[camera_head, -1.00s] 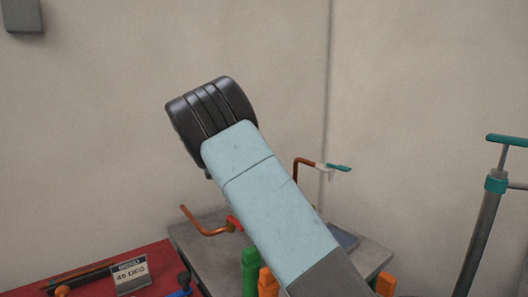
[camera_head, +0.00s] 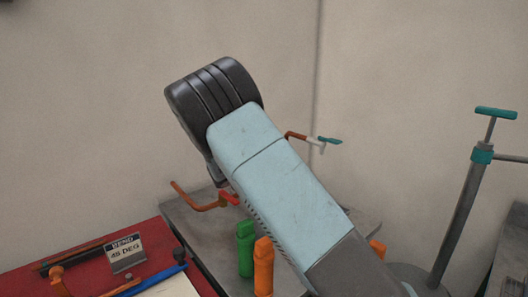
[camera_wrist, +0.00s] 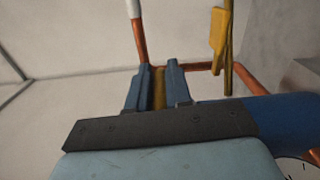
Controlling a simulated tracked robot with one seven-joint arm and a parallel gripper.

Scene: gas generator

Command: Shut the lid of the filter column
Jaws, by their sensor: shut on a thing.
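My gripper (camera_wrist: 157,88) shows in the wrist view with its two blue fingers close together. It is shut on a narrow brass-yellow piece (camera_wrist: 158,92) between them. A blue rounded body (camera_wrist: 285,122) lies to the right of the gripper, with part of a white dial at the lower right corner. I cannot tell whether this is the filter column. No lid can be made out for certain. In the head view my arm covers the middle of the bench, and the gripper's fingertips are hidden behind it.
Copper pipes stand at the left (camera_head: 205,205) and behind my arm (camera_head: 295,135). A yellow lever (camera_wrist: 218,42) hangs near the gripper. Green (camera_head: 245,250) and orange (camera_head: 264,268) bottles stand on the grey bench (camera_head: 190,222). A teal-handled pump (camera_head: 465,205) stands right; a red mat (camera_head: 85,265) lies left.

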